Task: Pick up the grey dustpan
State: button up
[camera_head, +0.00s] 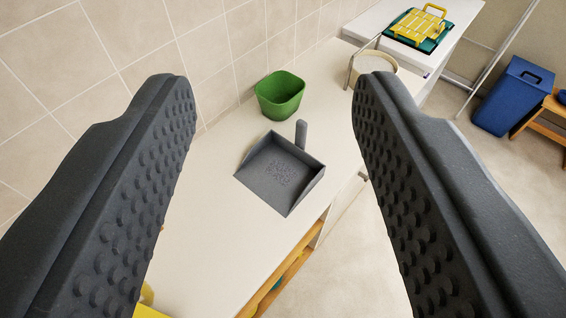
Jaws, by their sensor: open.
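The grey dustpan (279,176) lies on the white cupboard top, with its pan toward me and its short handle (301,134) pointing away to the back. My gripper (268,90) is open, with its two black studded fingers wide apart at the left and right of the picture. Nothing is between the fingers' pads. The dustpan shows in the gap between them, farther off and below, and is not touched.
A cream round container (374,66) and a yellow rack (417,26) on a green tray are farther back. A blue bin (512,97) stands on the floor at right. The cupboard top (215,235) is clear in front.

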aim_at(281, 172)
jog(key=u, duration=2.35)
jog(key=k, duration=1)
jog(key=z, duration=1.95)
jog(key=i, duration=1)
